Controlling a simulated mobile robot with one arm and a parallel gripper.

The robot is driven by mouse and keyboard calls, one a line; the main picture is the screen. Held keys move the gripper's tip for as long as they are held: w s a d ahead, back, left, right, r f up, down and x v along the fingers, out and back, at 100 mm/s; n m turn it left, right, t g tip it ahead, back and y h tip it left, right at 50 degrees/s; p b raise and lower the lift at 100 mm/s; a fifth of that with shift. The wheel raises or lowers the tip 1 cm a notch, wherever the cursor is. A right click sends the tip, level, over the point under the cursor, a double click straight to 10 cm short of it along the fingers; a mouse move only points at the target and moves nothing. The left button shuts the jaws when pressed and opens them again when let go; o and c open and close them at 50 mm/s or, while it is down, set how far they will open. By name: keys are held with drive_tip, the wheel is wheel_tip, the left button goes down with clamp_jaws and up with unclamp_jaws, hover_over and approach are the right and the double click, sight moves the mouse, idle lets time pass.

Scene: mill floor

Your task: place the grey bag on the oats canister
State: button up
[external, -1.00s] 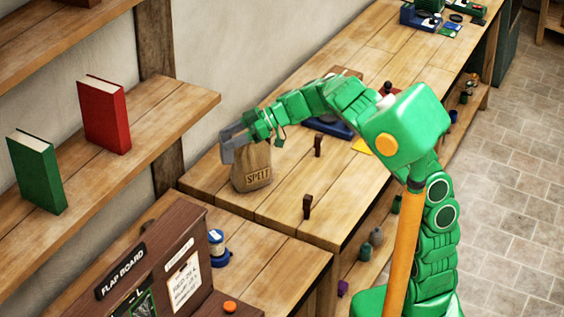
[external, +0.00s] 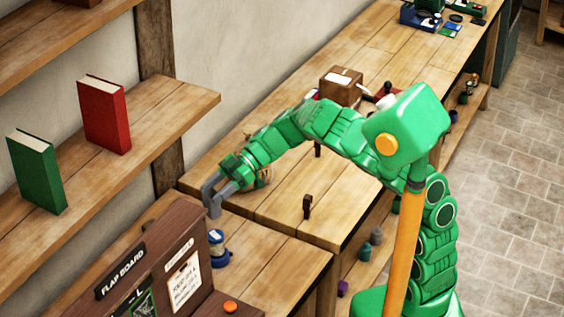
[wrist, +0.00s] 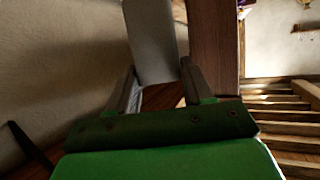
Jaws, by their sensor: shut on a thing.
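My gripper (external: 212,200) is over the left end of the far bench, pointing down and tilted. In the wrist view, its two fingers (wrist: 156,88) are shut on a plain grey slab-like thing (wrist: 150,42), which looks like the grey bag. In the external view I cannot separate the bag from the grey fingers. A blue-and-white canister (external: 217,247) stands upright on the near bench, just below the gripper in the picture and apart from it. It may be the oats canister; its label is too small to read.
A tan bag (external: 263,178) is mostly hidden behind my arm. A dark wooden flap board (external: 150,270) stands left of the canister. Small dark wooden pegs (external: 307,206) and a brown box (external: 341,86) are on the far bench. A shelf (external: 130,160) with books is at left.

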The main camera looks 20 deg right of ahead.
sight(217, 211)
drive_tip(key=shift+f, duration=3.9)
drive_tip(key=shift+f, duration=0.15)
drive_tip(key=o, duration=1.4)
drive_tip(key=v, duration=1.2)
